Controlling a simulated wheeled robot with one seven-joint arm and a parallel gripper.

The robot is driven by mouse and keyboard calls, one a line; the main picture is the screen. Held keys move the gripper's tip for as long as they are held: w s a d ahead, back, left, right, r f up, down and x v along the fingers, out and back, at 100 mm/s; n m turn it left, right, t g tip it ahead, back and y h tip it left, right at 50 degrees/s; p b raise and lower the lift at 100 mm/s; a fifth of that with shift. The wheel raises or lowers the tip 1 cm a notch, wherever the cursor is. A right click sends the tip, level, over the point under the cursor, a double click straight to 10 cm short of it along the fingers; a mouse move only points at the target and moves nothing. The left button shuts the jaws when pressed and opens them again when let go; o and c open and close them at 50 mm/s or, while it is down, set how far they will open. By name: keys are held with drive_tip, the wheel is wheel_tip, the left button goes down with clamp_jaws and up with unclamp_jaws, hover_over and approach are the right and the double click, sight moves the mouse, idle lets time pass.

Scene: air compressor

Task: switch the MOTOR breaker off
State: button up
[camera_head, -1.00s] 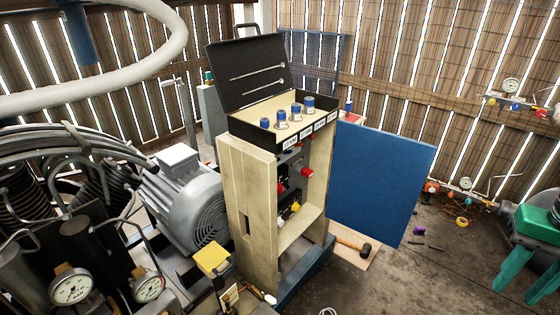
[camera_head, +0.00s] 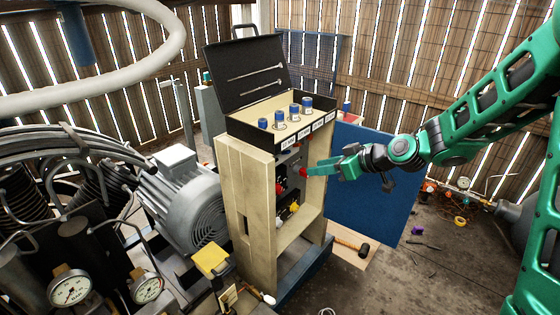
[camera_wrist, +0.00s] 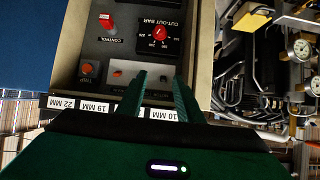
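The open-fronted cream cabinet (camera_head: 250,195) stands mid-view in the head view. My green gripper (camera_head: 314,168) reaches from the right to its opening, beside a red part (camera_head: 303,171) inside; I cannot tell whether they touch. In the wrist view the panel (camera_wrist: 125,50) is upside down. It has a red switch (camera_wrist: 106,22) by the word CONTROL, a CUT-OUT BAR dial (camera_wrist: 158,35) and an orange button (camera_wrist: 88,69). My gripper (camera_wrist: 159,76) has its two fingers apart, with no thing seen held between them.
An open black case (camera_head: 255,128) with several blue-topped sockets sits on the cabinet, just above the gripper. The blue door (camera_head: 362,185) stands open behind my arm. The motor (camera_head: 188,205) is left of the cabinet. A hammer (camera_head: 352,245) lies low on the right.

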drive_tip(key=t+y, duration=0.1)
drive_tip(key=y, duration=0.1)
approach(277, 159)
drive_tip(key=shift+n, duration=0.3)
drive_tip(key=x, duration=0.8)
drive_tip(key=shift+w+a+f, duration=0.1)
drive_tip(key=shift+w+a, duration=0.1)
drive_tip(key=shift+a, duration=0.1)
clamp_jaws()
